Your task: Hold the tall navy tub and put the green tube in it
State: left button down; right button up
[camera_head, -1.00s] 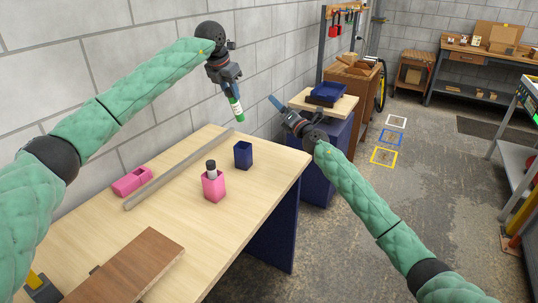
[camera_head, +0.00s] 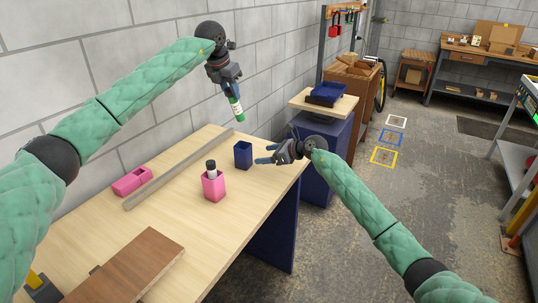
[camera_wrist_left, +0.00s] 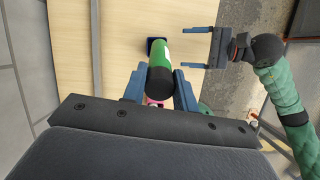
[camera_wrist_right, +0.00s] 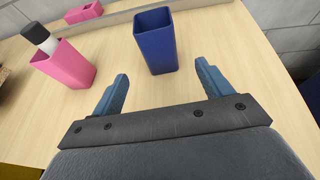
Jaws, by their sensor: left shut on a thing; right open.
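The tall navy tub (camera_head: 243,156) stands upright on the wooden table; it also shows in the right wrist view (camera_wrist_right: 156,42), ahead of the open fingers, and partly behind the green tube in the left wrist view. My left gripper (camera_head: 233,93) is shut on the green tube (camera_head: 236,108) and holds it tilted in the air above the tub. The tube fills the middle of the left wrist view (camera_wrist_left: 161,66). My right gripper (camera_head: 264,155) is open and empty at the tub's right side, low near the table's edge, its fingers pointing at the tub without touching it.
The table between the tubs is clear.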

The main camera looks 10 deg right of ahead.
aim_at(249, 156)
jog(key=x, duration=1.1)
jog(key=shift+w+a, duration=0.1)
jog(key=shift+a, duration=0.05)
jog(key=c, duration=1.1)
pick_arm(q)
notch_tip(249, 156, down, 13)
pick_arm(e)
jog(key=shift+o, duration=0.2)
dwell(1.0)
pick_arm(q)
jog(key=c, duration=1)
grip_release()
jog(key=v, duration=1.2)
